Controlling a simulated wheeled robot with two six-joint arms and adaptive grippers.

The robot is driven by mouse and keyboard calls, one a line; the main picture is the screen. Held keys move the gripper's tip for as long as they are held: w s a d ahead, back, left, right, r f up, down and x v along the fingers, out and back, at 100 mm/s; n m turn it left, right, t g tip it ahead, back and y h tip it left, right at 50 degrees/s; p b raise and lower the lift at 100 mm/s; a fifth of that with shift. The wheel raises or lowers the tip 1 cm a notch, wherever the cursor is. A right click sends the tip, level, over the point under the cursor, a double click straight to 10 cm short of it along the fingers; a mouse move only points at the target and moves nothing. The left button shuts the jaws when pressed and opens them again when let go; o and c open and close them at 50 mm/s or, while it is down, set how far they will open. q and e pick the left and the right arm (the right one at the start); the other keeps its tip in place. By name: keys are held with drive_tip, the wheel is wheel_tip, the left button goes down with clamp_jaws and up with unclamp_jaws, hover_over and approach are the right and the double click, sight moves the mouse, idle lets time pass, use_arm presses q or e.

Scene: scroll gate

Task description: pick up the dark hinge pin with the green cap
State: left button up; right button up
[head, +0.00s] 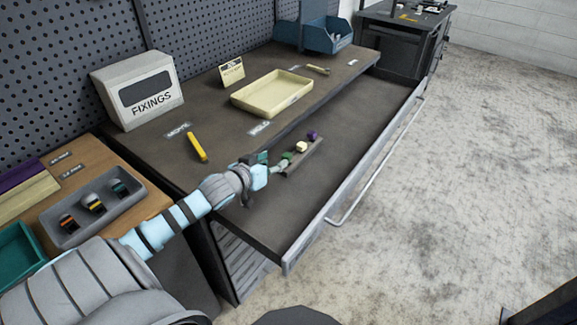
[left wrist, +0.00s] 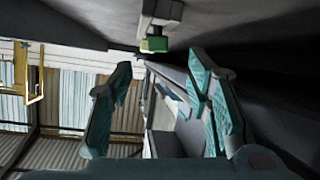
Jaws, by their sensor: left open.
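The green-capped hinge pin (head: 288,156) sits at the near end of a small dark rack (head: 306,158) in the open drawer. My left gripper (head: 275,166) is right beside the green cap. In the left wrist view its teal fingers (left wrist: 158,90) are spread and empty, with the cap beyond the gap between them. My right gripper is out of view.
The drawer's front wall (head: 350,170) and handle lie to the right. The bench top holds a shallow cream tray (head: 240,103), a yellow tool (head: 197,147) and a FIXINGS box (head: 112,75). A grey tray (head: 68,241) of capped pieces stands at left. The drawer floor is mostly clear.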

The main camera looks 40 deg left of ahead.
sight(286, 155)
use_arm(q)
drive_tip(key=shift+x, duration=0.95)
drive_tip(key=b+x, duration=0.2)
drive_tip(key=x, duration=0.2)
drive_tip(key=shift+f, duration=0.1)
drive_tip(key=shift+w, duration=0.3)
drive_tip(key=shift+s, duration=0.1)
clamp_jaws()
